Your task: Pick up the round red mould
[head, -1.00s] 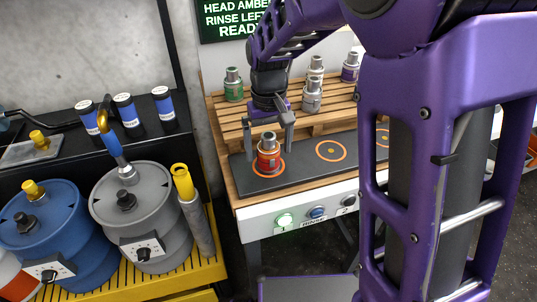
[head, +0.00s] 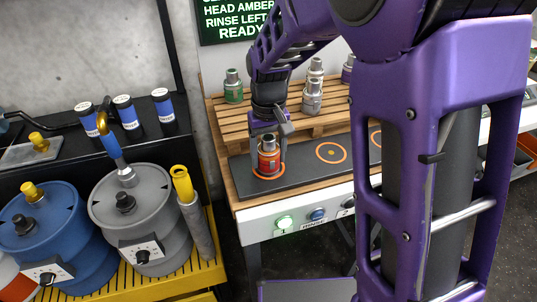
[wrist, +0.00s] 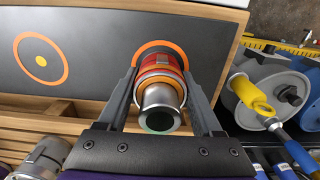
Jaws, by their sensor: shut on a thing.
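The round red mould (head: 269,161) is an upright red cylinder with a metal neck. It stands inside the first orange ring on the dark mat (head: 300,164), at the mat's left end. My gripper (head: 267,158) has come down over it from above, and its two fingers are shut on its sides. In the wrist view the red mould (wrist: 160,63) sits between both fingers (wrist: 163,82), its metal neck pointing toward the camera. I see no gap between it and the mat.
Behind the mat, a slatted wooden rack (head: 240,123) holds a green-banded container (head: 233,88) and grey ones (head: 312,97). An empty orange ring (head: 331,153) lies to the right. Lit button 1 (head: 283,222) is on the front panel. Blue and grey drums (head: 135,205) stand left.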

